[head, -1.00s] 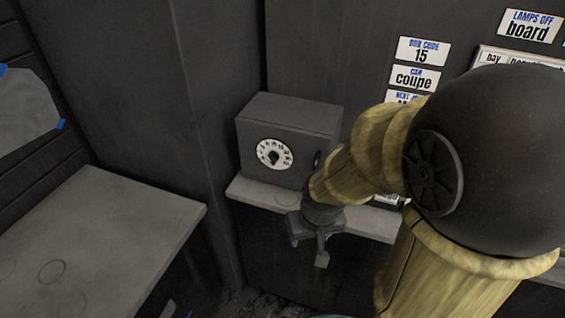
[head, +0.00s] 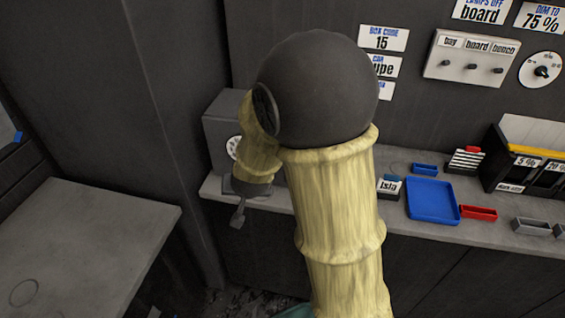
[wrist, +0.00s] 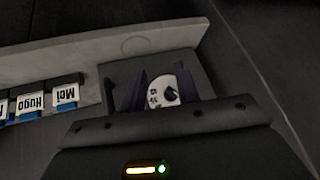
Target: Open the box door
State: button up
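The grey box (head: 224,112) stands on the wall shelf at the left, partly hidden behind my arm. Its white dial (head: 233,147) shows only at its left edge there. In the wrist view, the box (wrist: 190,66) and the dial (wrist: 168,92) with a dark centre knob lie straight ahead. My gripper (head: 238,214) is in front of the box, low in the head view. In the wrist view, my gripper (wrist: 160,87) is open, with a dark finger on each side of the dial. I cannot tell whether either finger touches it. The box's handle is hidden and its door looks shut.
Name tags (wrist: 66,94) line the shelf edge in the wrist view. A blue tray (head: 432,200), a red tray (head: 479,213) and a switch panel (head: 472,58) are to the right. A grey bench (head: 90,235) stands at front left. A wall corner is close left of the box.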

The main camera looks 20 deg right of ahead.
jog(key=w+f+m+t+h, duration=0.25)
jog(key=w+m+h, duration=0.2)
jog(key=w, duration=0.25)
jog(key=s+a+m+g+h+p, duration=0.1)
jog(key=s+m+h, duration=0.4)
jog(key=h, duration=0.7)
jog(key=shift+s+a+r+g, duration=0.5)
jog(key=shift+s+g, duration=0.35)
jog(key=shift+s, duration=0.25)
jog(key=shift+a+f, duration=0.1)
jog(key=p+x, duration=0.5)
jog(key=x, duration=1.2)
jog(key=shift+w+d, duration=0.1)
jog(key=shift+d, duration=0.15)
